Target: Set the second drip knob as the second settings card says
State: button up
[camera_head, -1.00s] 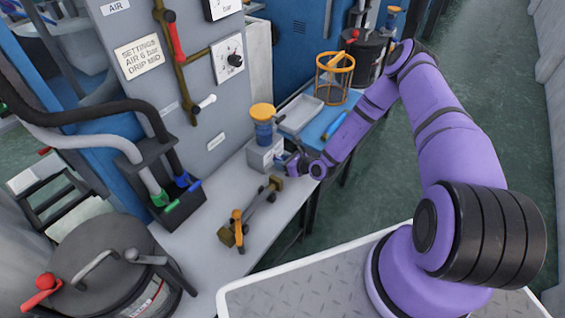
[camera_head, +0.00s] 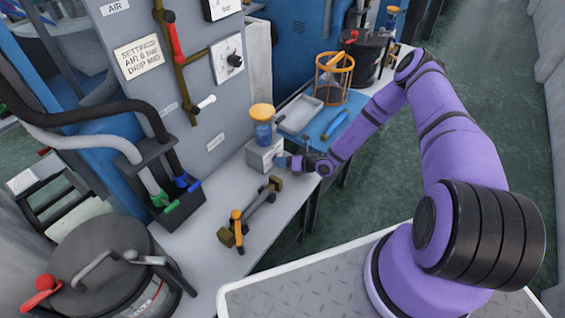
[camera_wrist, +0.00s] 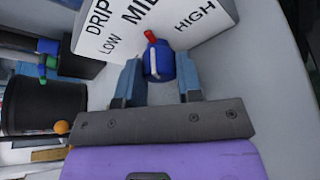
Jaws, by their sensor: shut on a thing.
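A drip box (camera_head: 262,155) with a yellow-capped blue oiler stands on the grey bench. In the wrist view its white face (camera_wrist: 190,15) reads DRIP, LOW, MID and HIGH. Its blue drip knob (camera_wrist: 160,65) has a red pointer (camera_wrist: 150,36) turned up toward MID. My gripper (camera_wrist: 158,82) is shut on the knob, with a finger on each side of it. In the head view, my gripper (camera_head: 286,162) is at the box's right side and hides most of the knob. A settings card (camera_head: 143,57) on the grey panel reads AIR 6 bar, DRIP MID.
A brass-ended tool (camera_head: 260,205) lies on the bench in front of the box. A dark lidded pot (camera_head: 95,255) stands at lower left. A black bin (camera_head: 178,210) holds hose ends. A tray (camera_head: 300,115) and an orange cage (camera_head: 334,75) are behind.

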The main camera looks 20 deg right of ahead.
dwell(0.4)
jog(key=o, duration=0.9)
jog(key=v, duration=1.1)
